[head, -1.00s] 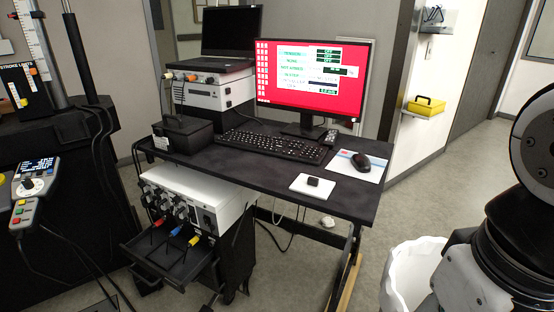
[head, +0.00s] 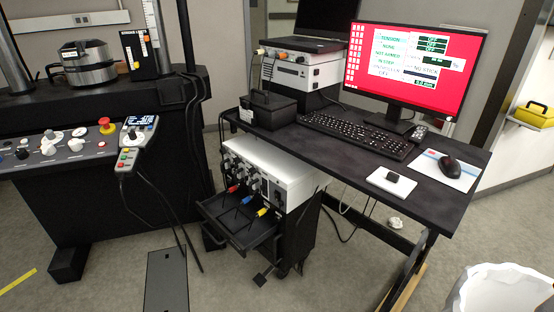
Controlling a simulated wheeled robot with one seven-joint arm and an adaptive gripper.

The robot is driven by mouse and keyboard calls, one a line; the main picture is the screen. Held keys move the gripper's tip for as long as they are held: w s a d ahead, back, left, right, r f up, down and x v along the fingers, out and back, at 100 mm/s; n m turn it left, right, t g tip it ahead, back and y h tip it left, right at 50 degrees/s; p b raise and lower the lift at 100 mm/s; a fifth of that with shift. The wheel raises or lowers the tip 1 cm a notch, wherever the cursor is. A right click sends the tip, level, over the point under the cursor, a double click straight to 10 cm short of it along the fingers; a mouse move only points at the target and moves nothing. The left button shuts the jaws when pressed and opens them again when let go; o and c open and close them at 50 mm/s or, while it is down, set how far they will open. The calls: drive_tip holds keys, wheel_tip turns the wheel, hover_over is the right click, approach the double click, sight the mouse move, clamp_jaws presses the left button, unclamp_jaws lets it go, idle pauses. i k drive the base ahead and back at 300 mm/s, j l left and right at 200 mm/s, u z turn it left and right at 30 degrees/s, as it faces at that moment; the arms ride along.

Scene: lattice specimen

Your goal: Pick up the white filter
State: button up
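I cannot tell for sure which thing is the white filter. A white open-topped thing with a wavy rim (head: 492,292) is cut off at the bottom right corner of the head view. A small white crumpled thing (head: 395,222) lies on the floor under the desk. My gripper is not in view.
The black desk (head: 330,165) holds a monitor (head: 412,68), keyboard (head: 357,136), mouse (head: 449,165) and black box (head: 268,110). A grey-white unit (head: 285,175) with an open drawer stands under it. A dark machine (head: 100,190) is at left. Floor in front is mostly clear.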

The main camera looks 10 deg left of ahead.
sight(395, 184)
drive_tip(key=i+j, duration=0.3)
drive_tip(key=i+j+z, duration=0.15)
drive_tip(key=j, duration=0.3)
drive_tip(key=i+j, duration=0.35)
drive_tip(key=i+j+z, duration=0.1)
drive_tip(key=i+j, duration=0.15)
drive_tip(key=j, duration=0.2)
